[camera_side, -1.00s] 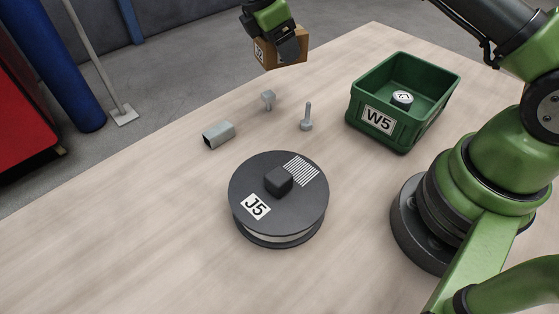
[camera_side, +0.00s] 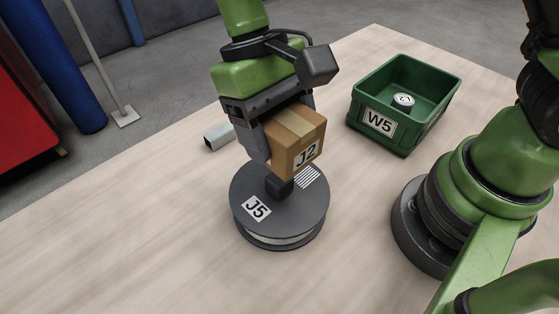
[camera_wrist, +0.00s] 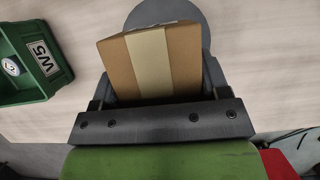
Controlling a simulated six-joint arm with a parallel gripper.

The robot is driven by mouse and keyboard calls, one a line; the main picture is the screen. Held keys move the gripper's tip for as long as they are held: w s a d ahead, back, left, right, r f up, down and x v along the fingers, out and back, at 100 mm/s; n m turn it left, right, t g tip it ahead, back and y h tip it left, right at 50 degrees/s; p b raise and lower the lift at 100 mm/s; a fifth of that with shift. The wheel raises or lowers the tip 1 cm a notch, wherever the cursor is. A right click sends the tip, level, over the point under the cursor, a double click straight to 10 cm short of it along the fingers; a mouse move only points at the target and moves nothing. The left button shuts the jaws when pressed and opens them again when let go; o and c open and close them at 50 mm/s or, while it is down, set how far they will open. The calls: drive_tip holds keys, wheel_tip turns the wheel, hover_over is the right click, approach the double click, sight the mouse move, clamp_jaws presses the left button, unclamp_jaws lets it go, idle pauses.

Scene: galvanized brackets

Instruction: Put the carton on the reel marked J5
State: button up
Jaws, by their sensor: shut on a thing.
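The brown carton (camera_side: 297,138) with a tan tape strip and a J2 label is held in my gripper (camera_side: 288,140). My gripper is shut on it, one finger on each side. The carton appears over the back part of the dark grey reel marked J5 (camera_side: 254,228), which lies flat on the table. From the side view I cannot tell whether the carton touches the reel. In the wrist view the carton (camera_wrist: 152,62) fills the space between the fingers, and the reel's round edge (camera_wrist: 165,10) shows beyond it. Part of the reel's top is hidden by the carton.
A green bin marked W5 (camera_side: 361,134) stands at the back right with a small round labelled piece (camera_side: 403,101) inside. The table left of the reel is clear.

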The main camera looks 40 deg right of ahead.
drive_tip(key=shift+f, duration=2.95)
drive_tip(key=shift+f, duration=0.15)
drive_tip(key=o, duration=1.1)
drive_tip(key=v, duration=1.2)
drive_tip(key=shift+r, duration=0.3)
drive_tip(key=s+d+r+m+t+y, duration=0.1)
drive_tip(key=s+d+r+t, duration=0.1)
drive_tip(key=d+r, duration=0.2)
drive_tip(key=s+d+r+t+y, duration=0.1)
drive_tip(key=s+d+r+t, duration=0.1)
drive_tip(key=d+r+t, duration=0.15)
drive_tip(key=s+d+r+m+t, duration=0.2)
drive_tip(key=s+d+m+t, duration=0.1)
drive_tip(key=s+d+t, duration=0.3)
drive_tip(key=shift+s+d, duration=0.15)
drive_tip(key=shift+s, duration=1.25)
